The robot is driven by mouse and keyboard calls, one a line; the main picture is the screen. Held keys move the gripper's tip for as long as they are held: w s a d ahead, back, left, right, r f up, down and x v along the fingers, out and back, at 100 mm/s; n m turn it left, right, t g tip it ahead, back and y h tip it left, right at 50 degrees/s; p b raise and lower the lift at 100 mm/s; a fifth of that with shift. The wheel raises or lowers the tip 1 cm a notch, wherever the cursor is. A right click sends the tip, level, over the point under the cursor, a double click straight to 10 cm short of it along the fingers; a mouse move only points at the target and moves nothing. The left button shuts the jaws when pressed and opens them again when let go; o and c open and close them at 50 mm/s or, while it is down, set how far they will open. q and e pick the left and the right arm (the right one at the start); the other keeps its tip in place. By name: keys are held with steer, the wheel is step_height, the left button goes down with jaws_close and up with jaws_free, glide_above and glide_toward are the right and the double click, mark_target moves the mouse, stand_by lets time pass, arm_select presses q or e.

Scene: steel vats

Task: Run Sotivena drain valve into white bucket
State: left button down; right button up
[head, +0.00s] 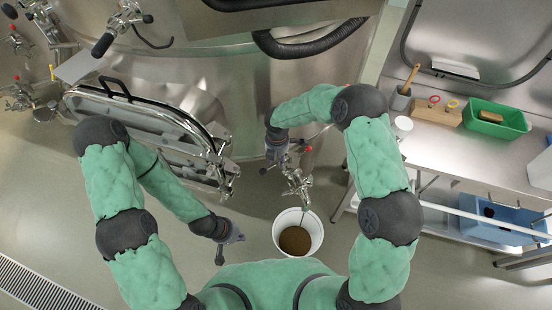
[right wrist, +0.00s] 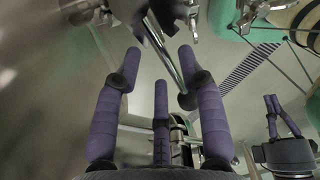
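The white bucket (head: 279,231) stands on the floor with brown contents in it. The metal drain valve assembly (head: 297,184) is above the bucket, at the front of a steel vat. A thin dark line shows between its outlet and the bucket; I cannot tell whether it is a stream. My right gripper (head: 276,152) is just left of the valve's upper part. In the right wrist view its fingers (right wrist: 160,66) are spread and empty, close to metal fittings. My left gripper (head: 230,245) is left of the bucket, low and apart from it, with its fingers spread. No name label is readable.
The large steel vat (head: 236,75) with an open oval hatch door (head: 150,130) fills the back left. A steel bench (head: 460,158) at right holds a green tray (head: 497,119) and small tools. A blue bin (head: 490,222) sits below. A floor drain (head: 40,287) is at front left.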

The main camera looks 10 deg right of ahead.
steer(key=shift+s, duration=0.1)
step_height(320, 180, up, 8)
steer(key=shift+f, duration=0.25)
stand_by(0.4)
stand_by(6.9)
